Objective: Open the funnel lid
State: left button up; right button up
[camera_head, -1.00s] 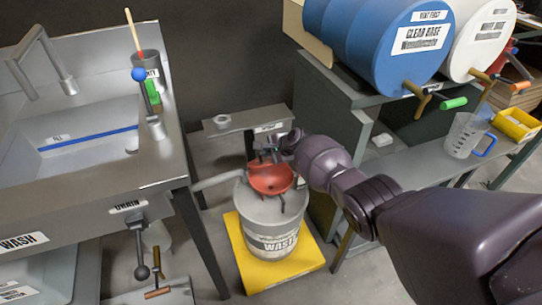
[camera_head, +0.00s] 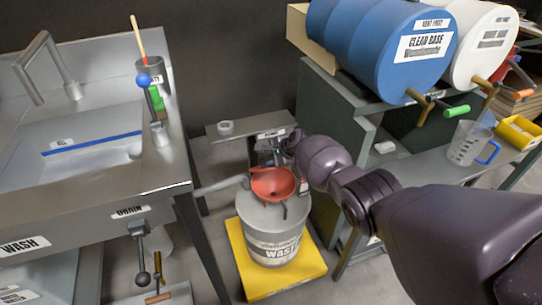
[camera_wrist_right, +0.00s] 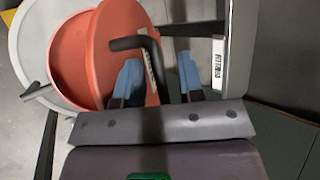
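The red funnel (camera_head: 272,186) sits on top of the waste drum (camera_head: 262,215). In the right wrist view the funnel bowl (camera_wrist_right: 68,60) shows at the left, and its red lid (camera_wrist_right: 118,40) stands tilted up from it. A bent black handle (camera_wrist_right: 128,43) is on the lid side. My right gripper (camera_head: 278,150) is just behind the funnel in the head view. In the wrist view its two blue fingers (camera_wrist_right: 160,78) are apart, with part of the black handle between them and gaps visible. My left gripper is not in view.
The drum stands on a yellow base (camera_head: 272,265). A steel sink (camera_head: 90,150) is at the left. A small shelf (camera_head: 245,122) is behind the drum. At the right, a rack holds a blue drum (camera_head: 385,45), a white drum (camera_head: 487,40) and a measuring jug (camera_head: 466,145).

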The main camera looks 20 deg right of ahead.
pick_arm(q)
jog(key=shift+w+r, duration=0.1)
pick_arm(e)
jog(key=shift+r, duration=0.1)
jog(key=shift+s+d+r, duration=0.1)
jog(key=shift+d+r, duration=0.05)
jog(key=shift+r, duration=0.1)
jog(key=p+v, duration=0.2)
jog(key=v, duration=0.2)
jog(key=shift+w+r+p, duration=0.25)
jog(key=shift+r+p, duration=0.05)
jog(key=shift+p, duration=0.1)
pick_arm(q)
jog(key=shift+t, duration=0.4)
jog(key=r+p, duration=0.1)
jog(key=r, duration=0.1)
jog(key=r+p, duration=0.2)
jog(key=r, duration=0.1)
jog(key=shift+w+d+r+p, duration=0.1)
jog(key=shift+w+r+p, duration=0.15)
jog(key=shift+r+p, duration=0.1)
pick_arm(e)
jog(key=v, duration=0.6)
jog(key=shift+s+f, duration=0.4)
